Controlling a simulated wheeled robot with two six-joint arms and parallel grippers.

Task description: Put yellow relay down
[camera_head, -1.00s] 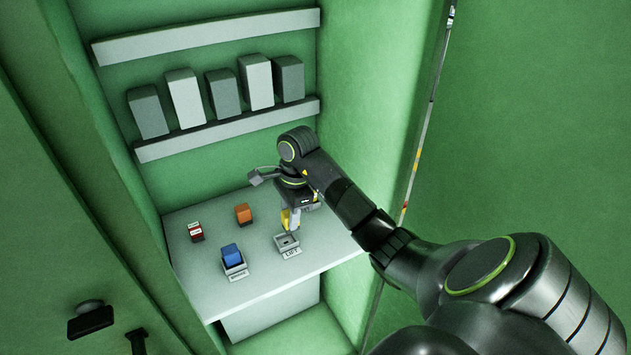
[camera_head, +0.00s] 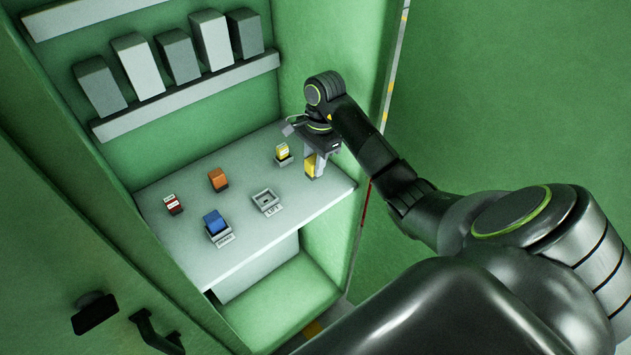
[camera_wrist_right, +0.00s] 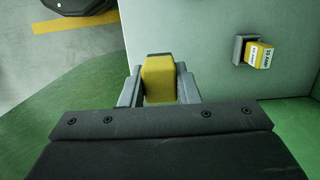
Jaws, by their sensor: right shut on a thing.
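The yellow relay (camera_head: 310,167) is between the fingers of my right gripper (camera_head: 315,165), at the right end of the grey shelf (camera_head: 250,248). In the right wrist view the yellow relay (camera_wrist_right: 159,80) is upright between the two grey fingers of the right gripper (camera_wrist_right: 159,88), which are shut on it. Whether its base touches the shelf I cannot tell. An empty socket labelled LIFT (camera_head: 266,199) stands to its left. My left gripper is not in view.
A yellow labelled fuse (camera_head: 282,151) sits in a holder behind the relay. A blue relay (camera_head: 214,221) sits in a labelled socket. An orange relay (camera_head: 218,179) and a red fuse (camera_head: 172,204) stand farther left. Grey boxes (camera_head: 138,66) line the upper shelf. The front right of the shelf is clear.

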